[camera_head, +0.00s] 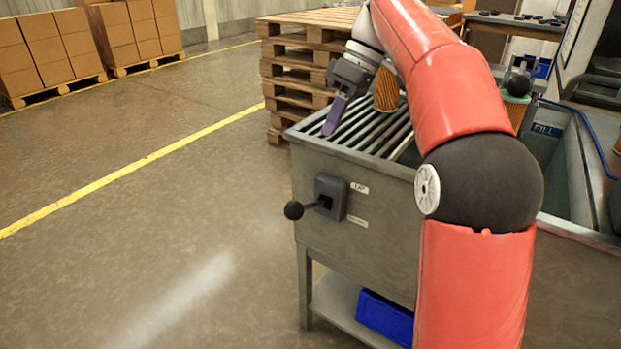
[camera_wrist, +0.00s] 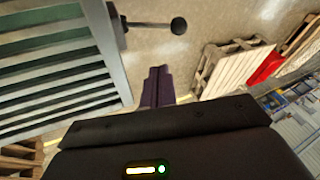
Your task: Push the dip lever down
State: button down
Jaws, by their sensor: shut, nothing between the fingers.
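The dip lever (camera_head: 310,206) is a short rod with a black ball knob. It sticks out about level from a grey box on the front side of the grey metal station. The lever also shows in the wrist view (camera_wrist: 155,25), near the top. My gripper (camera_head: 331,122) has purple fingers and is above the left edge of the station's slatted top, higher than the lever and apart from it. In the wrist view the fingers (camera_wrist: 156,86) are together with nothing between them.
An orange filter cartridge (camera_head: 386,90) stands at the slatted top (camera_head: 365,128), behind my gripper; another (camera_head: 516,101) is at the right. A blue bin (camera_head: 385,318) sits on the lower shelf. Wooden pallets (camera_head: 290,75) are stacked behind. The floor left of the station is clear.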

jog(key=b, duration=0.1)
send_over(310, 205)
jog(key=w, duration=0.2)
jog(key=f, duration=0.7)
jog(key=shift+d+f, duration=0.4)
jog(key=shift+s+a+f+b, duration=0.2)
jog(key=shift+s+a+f, duration=0.15)
jog(key=shift+s+f, duration=0.2)
jog(key=shift+s+a+f+b, duration=0.2)
jog(key=shift+s+a+f, duration=0.15)
jog(key=shift+s+f, duration=0.15)
jog(key=shift+s+a+f, duration=0.2)
jog(key=shift+s+f, duration=0.05)
jog(key=shift+s, duration=0.15)
jog(key=shift+f, duration=0.1)
